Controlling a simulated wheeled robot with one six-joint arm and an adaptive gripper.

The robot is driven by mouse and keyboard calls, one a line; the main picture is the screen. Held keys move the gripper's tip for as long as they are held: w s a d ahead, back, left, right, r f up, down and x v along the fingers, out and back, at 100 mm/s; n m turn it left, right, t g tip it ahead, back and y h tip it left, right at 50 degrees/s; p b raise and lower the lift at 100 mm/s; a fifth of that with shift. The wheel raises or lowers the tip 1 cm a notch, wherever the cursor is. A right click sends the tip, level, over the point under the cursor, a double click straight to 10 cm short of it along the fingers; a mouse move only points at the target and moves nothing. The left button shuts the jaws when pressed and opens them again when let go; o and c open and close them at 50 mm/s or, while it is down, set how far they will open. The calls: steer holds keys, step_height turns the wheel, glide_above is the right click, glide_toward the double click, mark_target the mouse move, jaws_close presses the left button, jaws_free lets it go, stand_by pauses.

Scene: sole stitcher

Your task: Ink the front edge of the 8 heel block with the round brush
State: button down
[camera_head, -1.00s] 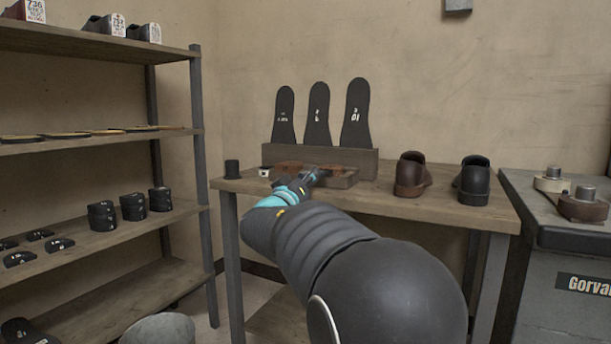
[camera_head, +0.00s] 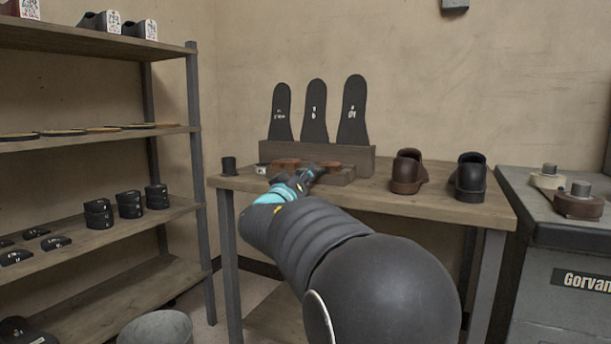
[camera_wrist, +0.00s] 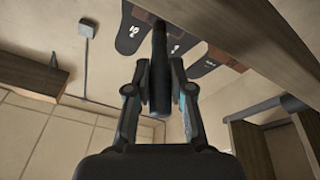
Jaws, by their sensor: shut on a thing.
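Brown block-like pieces (camera_head: 286,163) lie at the tray, partly hidden by my gripper. I cannot read an 8 on any of them, so the 8 heel block cannot be told. A small pale-and-dark pot (camera_head: 262,168) and a black cup (camera_head: 229,166) stand at the bench's left end.
A brown shoe (camera_head: 407,172) and a black shoe (camera_head: 470,178) stand to the right. A shelf unit (camera_head: 196,130) is at left, with a grey bin (camera_head: 155,329) below and a grey cabinet (camera_head: 565,265) at right.

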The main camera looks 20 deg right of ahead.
steer(key=shift+w+d, duration=0.2)
steer(key=shift+d, duration=0.05)
stand_by(0.4)
steer(key=shift+w, duration=0.1)
steer(key=shift+w+a, duration=0.5)
steer(key=shift+w, duration=0.15)
steer(key=shift+w+a, duration=0.45)
steer(key=shift+w, duration=0.15)
steer(key=shift+s+d, duration=0.65)
steer(key=shift+s, duration=0.05)
steer(key=shift+s+d, duration=0.1)
steer(key=shift+s+d, duration=0.45)
steer(key=shift+s, duration=0.2)
